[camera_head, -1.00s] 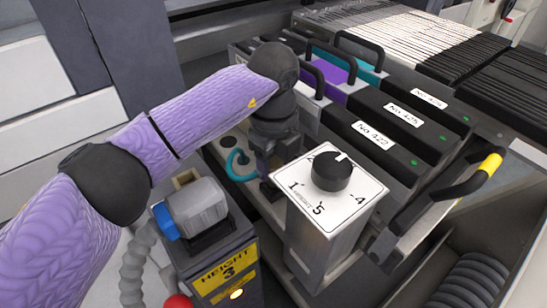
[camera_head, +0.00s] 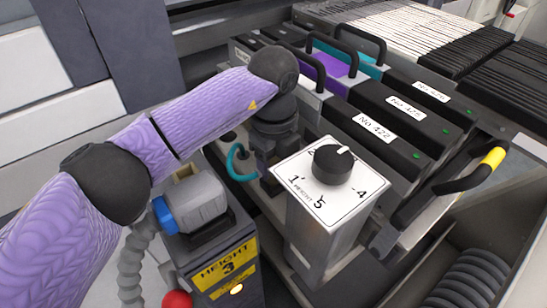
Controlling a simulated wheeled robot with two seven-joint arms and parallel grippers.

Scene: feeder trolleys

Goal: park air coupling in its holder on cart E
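My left arm comes in from the left with its wrist pointing down. The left gripper (camera_head: 266,172) is below the wrist, between the grey post with the dial and the small grey box marked HEIGHT 3. Its fingers are small, dark and partly hidden, so I cannot see whether they are open or shut. A teal hose (camera_head: 234,165) curves out beside the gripper on its left. The air coupling at the hose end is hidden or too small to make out. I cannot pick out the holder. My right gripper is not in view.
The post with a black dial (camera_head: 332,164) stands just right of the gripper. The HEIGHT 3 box (camera_head: 226,268) has a grey, blue-ringed plug (camera_head: 196,203) on top. Feeders labelled No 422 (camera_head: 374,127) and others, with black handles, stand behind. A yellow-tipped handle (camera_head: 493,159) juts out at right.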

